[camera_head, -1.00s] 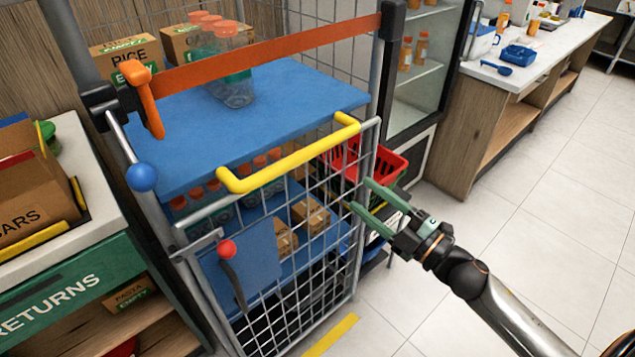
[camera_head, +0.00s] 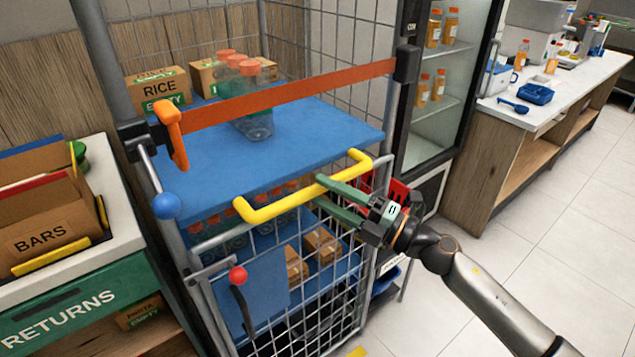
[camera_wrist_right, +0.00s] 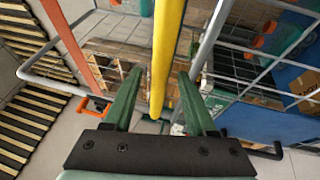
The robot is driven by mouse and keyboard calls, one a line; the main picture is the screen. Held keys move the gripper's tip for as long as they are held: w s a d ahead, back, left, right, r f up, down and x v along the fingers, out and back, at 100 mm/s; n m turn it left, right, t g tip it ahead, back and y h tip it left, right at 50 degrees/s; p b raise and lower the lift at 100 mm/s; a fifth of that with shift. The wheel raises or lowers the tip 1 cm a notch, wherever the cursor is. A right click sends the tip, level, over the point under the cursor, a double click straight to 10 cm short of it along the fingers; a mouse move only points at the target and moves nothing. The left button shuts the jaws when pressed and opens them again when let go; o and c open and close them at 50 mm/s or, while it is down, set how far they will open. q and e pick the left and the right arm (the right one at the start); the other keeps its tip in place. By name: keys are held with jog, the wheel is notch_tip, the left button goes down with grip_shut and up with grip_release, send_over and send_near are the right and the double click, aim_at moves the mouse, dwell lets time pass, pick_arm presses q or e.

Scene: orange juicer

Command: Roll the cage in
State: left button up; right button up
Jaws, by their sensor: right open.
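The roll cage (camera_head: 352,292) stands in front of me, with grey wire sides, blue shelves and an orange strap (camera_head: 290,97) across its front. A yellow handle (camera_head: 290,199) runs along the top of its front gate. My right gripper (camera_head: 324,192) is open at the right part of this handle. In the right wrist view the yellow bar (camera_wrist_right: 166,60) runs between the two green fingers (camera_wrist_right: 157,95), with gaps on both sides. Whether a finger touches it I cannot tell. My left gripper is not in view.
Clear bottles with orange caps (camera_head: 252,122) stand on the cage's top shelf. A returns counter (camera_head: 75,305) with boxes is close on the left. A fridge (camera_head: 440,90) and a white-topped counter (camera_head: 560,100) are behind on the right. Tiled floor (camera_head: 560,250) at right is clear.

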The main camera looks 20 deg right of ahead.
jog(key=shift+x, duration=1.2)
jog(key=shift+c, duration=0.4)
grip_shut()
